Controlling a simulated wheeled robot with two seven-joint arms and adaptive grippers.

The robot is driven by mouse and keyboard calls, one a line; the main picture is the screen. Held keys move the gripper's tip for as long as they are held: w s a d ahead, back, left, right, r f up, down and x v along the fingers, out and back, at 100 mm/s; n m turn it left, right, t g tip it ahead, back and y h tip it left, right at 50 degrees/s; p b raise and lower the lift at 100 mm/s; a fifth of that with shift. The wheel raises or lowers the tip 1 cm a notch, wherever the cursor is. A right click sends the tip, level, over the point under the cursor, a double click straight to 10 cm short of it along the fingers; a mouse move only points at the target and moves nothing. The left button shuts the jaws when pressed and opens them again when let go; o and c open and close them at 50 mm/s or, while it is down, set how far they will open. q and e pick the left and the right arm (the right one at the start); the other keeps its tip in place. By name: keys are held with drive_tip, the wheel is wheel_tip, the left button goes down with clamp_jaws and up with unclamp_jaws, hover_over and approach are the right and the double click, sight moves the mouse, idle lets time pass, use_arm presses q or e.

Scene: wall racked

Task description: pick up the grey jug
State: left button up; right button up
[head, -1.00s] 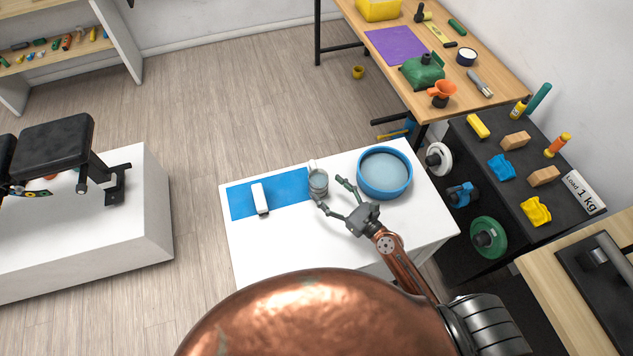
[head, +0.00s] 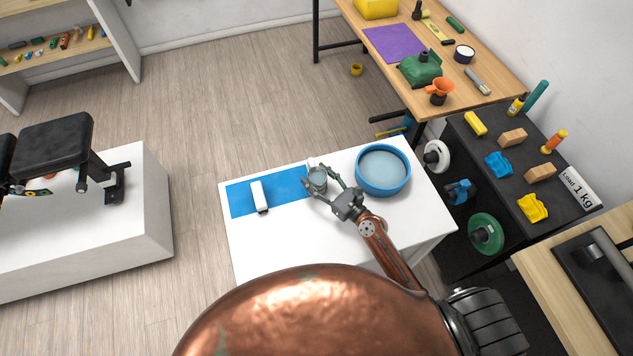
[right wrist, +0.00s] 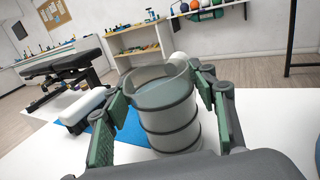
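The grey jug (head: 317,181) stands upright at the right end of the blue mat (head: 285,188) on the white table. In the right wrist view the jug (right wrist: 166,112) is a ribbed cylinder with a pale rim. My right gripper (head: 321,185) is open, with its fingers on either side of the jug. In the right wrist view the green finger pads (right wrist: 165,115) flank the jug; I cannot tell whether they touch it. My left gripper is not in view.
A white and black object (head: 259,196) lies on the mat left of the jug. A blue round basin (head: 383,190) stands close to the right of my right gripper. The front of the white table (head: 270,240) is clear.

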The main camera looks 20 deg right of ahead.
drive_tip(key=c, duration=0.9)
drive_tip(key=shift+r, duration=0.1)
drive_tip(key=shift+r+p, duration=0.4)
drive_tip(key=shift+r, duration=0.15)
wheel_tip(320, 180, up, 3)
drive_tip(key=shift+f+p, duration=0.2)
drive_tip(key=shift+p, duration=0.6)
drive_tip(key=s+r+p, duration=0.1)
drive_tip(key=s+r, duration=0.2)
drive_tip(key=s, duration=0.1)
drive_tip(key=s+r+p, duration=0.1)
drive_tip(key=s+r, duration=0.2)
drive_tip(key=s, duration=0.2)
drive_tip(key=s+r+p, duration=0.1)
drive_tip(key=s+r, duration=0.2)
drive_tip(key=s, duration=0.2)
drive_tip(key=shift+a+r, duration=0.1)
drive_tip(key=o, duration=0.7)
drive_tip(key=c, duration=0.7)
